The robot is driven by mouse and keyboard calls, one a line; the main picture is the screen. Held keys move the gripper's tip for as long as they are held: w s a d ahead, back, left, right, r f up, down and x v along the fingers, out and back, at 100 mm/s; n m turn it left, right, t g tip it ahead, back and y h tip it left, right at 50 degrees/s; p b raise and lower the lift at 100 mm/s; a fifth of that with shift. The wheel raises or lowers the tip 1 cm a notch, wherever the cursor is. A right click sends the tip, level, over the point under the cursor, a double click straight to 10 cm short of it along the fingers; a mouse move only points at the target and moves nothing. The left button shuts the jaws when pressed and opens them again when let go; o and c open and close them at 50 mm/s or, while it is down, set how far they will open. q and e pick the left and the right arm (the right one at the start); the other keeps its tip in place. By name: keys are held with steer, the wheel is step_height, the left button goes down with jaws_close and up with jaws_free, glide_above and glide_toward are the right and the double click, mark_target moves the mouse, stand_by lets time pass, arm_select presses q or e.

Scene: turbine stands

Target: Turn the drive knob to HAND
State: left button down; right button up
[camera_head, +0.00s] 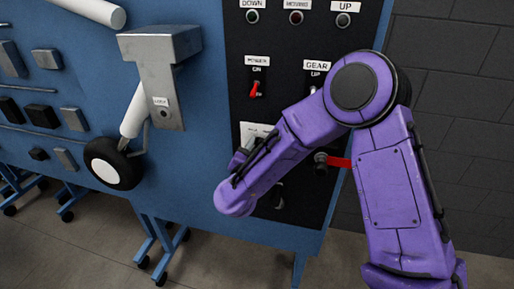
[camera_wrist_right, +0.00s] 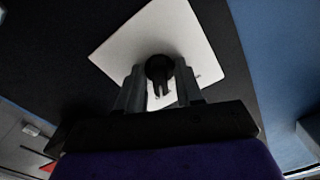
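In the right wrist view the black drive knob (camera_wrist_right: 159,68) stands on a white plate (camera_wrist_right: 190,35). The grey fingers of my right gripper (camera_wrist_right: 160,88) are on either side of the knob, with pale plate showing in the gaps beside its narrow handle. I see no clear grip on it. In the head view my purple right arm crosses the black control panel (camera_head: 287,45), and its hand end covers most of a pale plate (camera_head: 258,131) at the panel's lower left. The knob and the fingertips are hidden there. The knob's setting is not readable. My left gripper does not show.
A red power switch (camera_head: 256,89) sits above the plate. A gear lever with a red bar (camera_head: 338,162) is close to my forearm. A landing-gear leg with a wheel (camera_head: 114,163) hangs on the blue stand (camera_head: 206,100) at left. A brick wall (camera_head: 470,100) is at right.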

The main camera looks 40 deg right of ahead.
steer(key=shift+o, duration=1.4)
steer(key=shift+a, duration=0.1)
steer(key=shift+p+v, duration=0.5)
steer(key=shift+v, duration=2)
